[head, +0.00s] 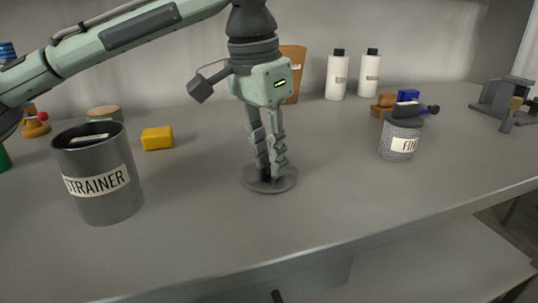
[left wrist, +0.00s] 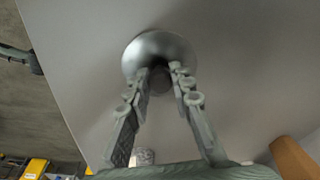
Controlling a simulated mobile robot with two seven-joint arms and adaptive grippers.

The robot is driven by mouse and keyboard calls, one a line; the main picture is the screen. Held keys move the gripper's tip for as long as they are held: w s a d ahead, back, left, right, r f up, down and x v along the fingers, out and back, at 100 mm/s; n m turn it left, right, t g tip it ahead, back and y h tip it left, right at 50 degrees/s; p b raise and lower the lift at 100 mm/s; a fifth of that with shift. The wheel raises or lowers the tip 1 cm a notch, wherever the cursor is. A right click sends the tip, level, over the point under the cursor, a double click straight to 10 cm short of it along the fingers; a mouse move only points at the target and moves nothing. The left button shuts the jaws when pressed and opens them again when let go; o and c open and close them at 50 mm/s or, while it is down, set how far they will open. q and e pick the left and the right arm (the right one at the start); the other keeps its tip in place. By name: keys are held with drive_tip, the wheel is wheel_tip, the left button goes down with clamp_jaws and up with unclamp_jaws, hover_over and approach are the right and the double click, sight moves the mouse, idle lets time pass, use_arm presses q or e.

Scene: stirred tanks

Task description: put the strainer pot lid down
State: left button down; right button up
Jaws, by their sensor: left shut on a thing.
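The strainer pot lid (head: 287,183) is a flat grey disc in the middle of the table, at or very near the table top. My left gripper (head: 268,172) points down over it, with its fingers shut on the lid's knob. The lid also shows in the left wrist view (left wrist: 150,48) as a shiny round disc with the dark knob between the fingertips (left wrist: 161,72). I cannot tell whether the lid touches the table. The grey strainer pot (head: 108,205), labelled STRAINER, stands upright and open at the left, with something pale inside. My right gripper is not in view.
A speckled lidded pot (head: 398,145) stands to the right. A yellow block (head: 157,138) lies behind the strainer pot. Two white bottles (head: 337,78) and an orange container (head: 294,72) stand at the back. The table's front edge (head: 330,245) is clear.

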sight(267, 157)
use_arm(q)
drive_tip(key=shift+f, duration=0.1)
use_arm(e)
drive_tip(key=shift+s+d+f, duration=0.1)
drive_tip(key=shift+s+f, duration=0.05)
use_arm(q)
drive_tip(key=c, duration=1.3)
unclamp_jaws()
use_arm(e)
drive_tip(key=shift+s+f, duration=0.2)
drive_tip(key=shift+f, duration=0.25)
use_arm(q)
drive_tip(key=r, duration=0.3)
drive_tip(key=shift+s+a+r, duration=0.15)
drive_tip(key=shift+a+r, duration=0.05)
drive_tip(key=shift+r, duration=0.2)
drive_tip(key=r, duration=0.5)
drive_tip(key=a+r+p, duration=0.1)
drive_tip(key=r, duration=0.2)
drive_tip(key=shift+s+r, duration=0.15)
drive_tip(key=shift+s, duration=0.25)
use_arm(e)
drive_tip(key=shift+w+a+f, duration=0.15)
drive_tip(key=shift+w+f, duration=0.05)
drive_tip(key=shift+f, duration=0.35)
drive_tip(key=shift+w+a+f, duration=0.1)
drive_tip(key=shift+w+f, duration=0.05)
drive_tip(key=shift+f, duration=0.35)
